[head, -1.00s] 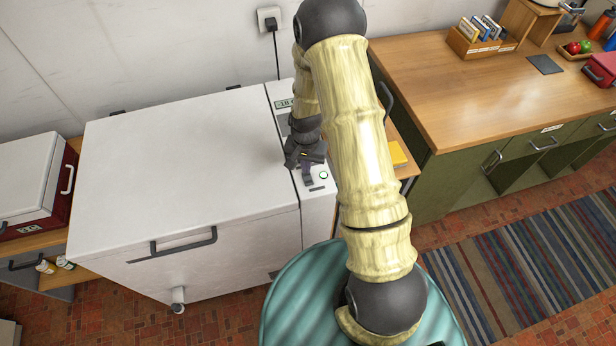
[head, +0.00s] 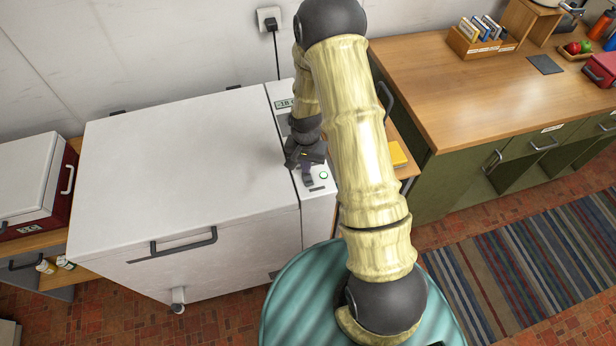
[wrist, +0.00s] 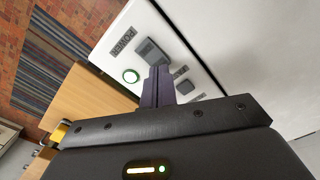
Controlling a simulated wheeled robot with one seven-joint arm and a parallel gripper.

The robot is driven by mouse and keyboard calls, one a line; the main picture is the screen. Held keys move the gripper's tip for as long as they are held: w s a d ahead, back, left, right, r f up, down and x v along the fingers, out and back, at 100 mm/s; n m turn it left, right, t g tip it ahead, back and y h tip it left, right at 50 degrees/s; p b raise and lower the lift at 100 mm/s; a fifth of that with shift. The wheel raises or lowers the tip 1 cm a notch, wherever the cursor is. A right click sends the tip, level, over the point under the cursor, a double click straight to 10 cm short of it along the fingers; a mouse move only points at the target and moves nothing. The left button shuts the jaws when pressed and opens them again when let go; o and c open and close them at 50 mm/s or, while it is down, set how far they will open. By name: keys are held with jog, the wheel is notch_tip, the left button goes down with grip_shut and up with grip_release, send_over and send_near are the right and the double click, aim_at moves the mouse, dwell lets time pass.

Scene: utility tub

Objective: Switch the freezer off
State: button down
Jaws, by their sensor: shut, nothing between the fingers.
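The white chest freezer (head: 180,150) stands against the wall with its lid closed. A narrow control panel (head: 318,205) runs along its right side, with a display reading about -18 (head: 285,104). My gripper (head: 308,181) is shut and empty over the panel. In the wrist view its fingertips (wrist: 157,70) overlap the switch's near end; I cannot tell if they touch.
A wooden counter with green cabinets (head: 470,95) stands to the right. A red and white box (head: 35,185) sits at the left. A black plug is in the wall socket (head: 270,20) behind the freezer. The freezer lid is bare, with a dark front handle (head: 184,242).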

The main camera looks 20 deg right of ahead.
jog(key=shift+f+b, duration=0.7)
jog(key=shift+f, duration=0.2)
dwell(0.9)
jog(key=shift+r+p, duration=2.5)
jog(key=shift+r, duration=1.05)
jog(key=shift+r, duration=0.1)
jog(key=s+r+n+t, duration=0.1)
jog(key=s+r+n, duration=0.2)
jog(key=s+r, duration=0.4)
jog(key=s+r+n+t, duration=0.1)
jog(key=s+r+n, duration=0.2)
jog(key=s+r, duration=0.4)
notch_tip(320, 180, up, 7)
jog(key=shift+s+f+t, duration=0.1)
jog(key=shift+s+t, duration=0.1)
jog(key=shift+t, duration=0.1)
